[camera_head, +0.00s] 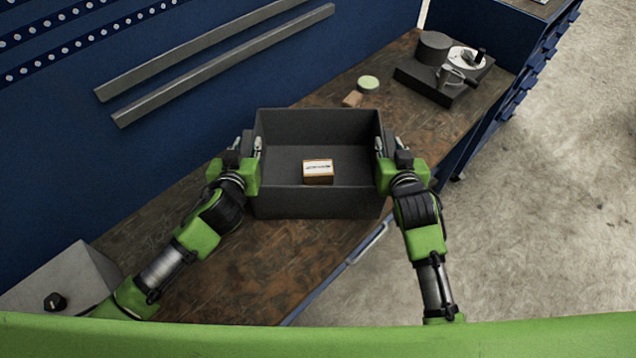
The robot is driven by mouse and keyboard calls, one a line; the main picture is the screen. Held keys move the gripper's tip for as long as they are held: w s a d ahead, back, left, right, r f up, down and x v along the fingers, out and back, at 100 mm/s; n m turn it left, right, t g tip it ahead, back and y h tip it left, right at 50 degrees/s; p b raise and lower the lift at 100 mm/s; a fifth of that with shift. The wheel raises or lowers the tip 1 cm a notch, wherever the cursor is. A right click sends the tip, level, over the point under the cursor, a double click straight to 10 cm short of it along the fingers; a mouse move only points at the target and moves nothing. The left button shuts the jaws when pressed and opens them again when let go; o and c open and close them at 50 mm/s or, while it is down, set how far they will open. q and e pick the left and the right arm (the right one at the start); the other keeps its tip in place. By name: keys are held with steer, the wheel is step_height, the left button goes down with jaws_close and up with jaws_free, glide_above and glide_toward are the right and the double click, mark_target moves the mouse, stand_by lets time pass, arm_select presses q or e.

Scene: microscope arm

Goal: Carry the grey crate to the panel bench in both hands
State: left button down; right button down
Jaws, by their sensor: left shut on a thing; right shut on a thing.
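The grey crate (318,204) is in the middle of the head view, open at the top, over the brown wooden bench top (262,275). I cannot tell whether its base touches the bench. A small white and orange-brown box (318,172) lies inside on its floor. My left gripper (256,150) is shut on the crate's left side wall near the rim. My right gripper (381,150) is shut on the right side wall near the rim. The crate looks about level. Its underside is hidden.
Behind the crate are a small wooden block (352,99) and a green-topped round tin (368,84). A dark device with a cylinder and white dial (445,75) stands further back right. A grey box (62,285) is front left. A blue panel with rails rises at left.

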arm_select(q)
steer(key=shift+f+b, duration=0.4)
arm_select(e)
steer(key=shift+f, duration=0.35)
arm_select(q)
steer(key=c, duration=1.7)
jaws_free()
arm_select(e)
steer(key=c, duration=1.7)
jaws_free()
arm_select(q)
steer(key=shift+s+r, duration=0.1)
arm_select(e)
steer(key=shift+s, duration=0.1)
steer(key=shift+s, duration=0.1)
arm_select(q)
steer(key=v, duration=1.2)
arm_select(e)
steer(key=v, duration=1.2)
